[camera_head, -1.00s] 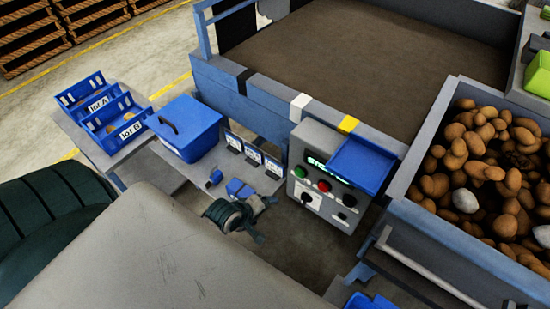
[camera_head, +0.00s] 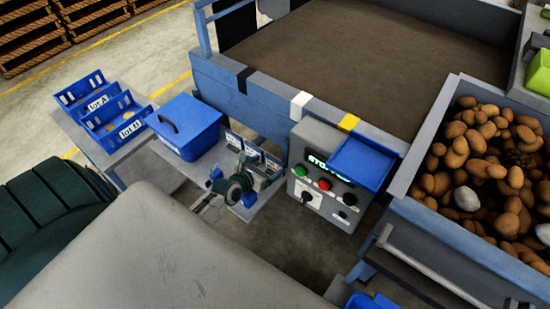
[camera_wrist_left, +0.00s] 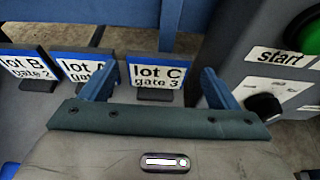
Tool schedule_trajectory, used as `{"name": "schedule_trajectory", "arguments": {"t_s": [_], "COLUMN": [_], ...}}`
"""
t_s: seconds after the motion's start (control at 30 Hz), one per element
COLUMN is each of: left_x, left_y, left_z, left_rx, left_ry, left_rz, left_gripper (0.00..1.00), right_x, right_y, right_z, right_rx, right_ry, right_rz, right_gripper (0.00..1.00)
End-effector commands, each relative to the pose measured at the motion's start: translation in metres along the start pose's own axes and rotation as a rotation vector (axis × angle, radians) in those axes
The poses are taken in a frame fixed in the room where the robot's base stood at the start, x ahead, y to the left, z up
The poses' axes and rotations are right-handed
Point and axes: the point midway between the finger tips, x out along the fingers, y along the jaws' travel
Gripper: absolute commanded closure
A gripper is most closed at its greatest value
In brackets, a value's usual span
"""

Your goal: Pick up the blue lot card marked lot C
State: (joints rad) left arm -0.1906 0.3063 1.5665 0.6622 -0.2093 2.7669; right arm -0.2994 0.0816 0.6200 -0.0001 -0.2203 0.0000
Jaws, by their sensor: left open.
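The lot C card (camera_wrist_left: 157,73) stands upright on a small dark base in the left wrist view, with a blue top edge and a white label reading "lot C gate 3". In the head view it is the rightmost card (camera_head: 274,162) of the row, partly hidden by my gripper. My left gripper (camera_head: 259,170) is open and empty, just in front of the card. In the left wrist view its two blue fingers (camera_wrist_left: 157,84) appear on either side of the card, which looks slightly beyond them. Contact cannot be told. My right gripper is out of view.
The lot A card (camera_wrist_left: 77,70) and lot B card (camera_wrist_left: 24,66) stand to the left; a finger partly covers lot A. The control box (camera_head: 325,178) stands close on the right. A lidded blue bin (camera_head: 187,128) and crates marked lot A (camera_head: 97,103) and lot B (camera_head: 130,128) are farther left.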

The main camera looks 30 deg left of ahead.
Motion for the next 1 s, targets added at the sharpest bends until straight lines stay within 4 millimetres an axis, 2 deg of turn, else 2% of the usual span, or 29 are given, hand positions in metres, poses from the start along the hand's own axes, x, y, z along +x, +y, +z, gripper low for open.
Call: {"name": "schedule_trajectory", "arguments": {"t_s": [0.03, 0.27, 0.5, 0.6, 0.87, 0.9, 1.0], "left_x": [0.01, 0.028, 0.064, 0.073, 0.076, 0.076, 0.076], "left_y": [0.0, 0.0, 0.001, 0.001, 0.001, 0.001, 0.001], "left_z": [-0.002, -0.001, 0.0, 0.0, 0.002, 0.002, 0.002], "left_rx": [0.0, 0.002, 0.001, 0.003, 0.004, 0.004, 0.004], "left_ry": [-0.001, 0.002, 0.001, 0.002, 0.003, 0.003, 0.003], "left_rz": [0.0, -0.001, -0.001, -0.001, -0.001, -0.001, -0.001], "left_gripper": [0.17, 0.17, 0.17, 0.17, 0.17, 0.19, 0.39], "right_x": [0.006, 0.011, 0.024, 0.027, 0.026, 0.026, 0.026], "right_y": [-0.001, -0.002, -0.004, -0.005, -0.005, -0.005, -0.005], "right_z": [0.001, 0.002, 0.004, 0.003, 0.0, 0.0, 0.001], "right_rx": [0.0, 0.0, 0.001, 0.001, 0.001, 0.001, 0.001], "right_ry": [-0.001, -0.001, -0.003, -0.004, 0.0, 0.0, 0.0], "right_rz": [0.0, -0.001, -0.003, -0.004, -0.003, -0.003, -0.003], "right_gripper": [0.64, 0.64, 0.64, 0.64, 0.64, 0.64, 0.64]}}
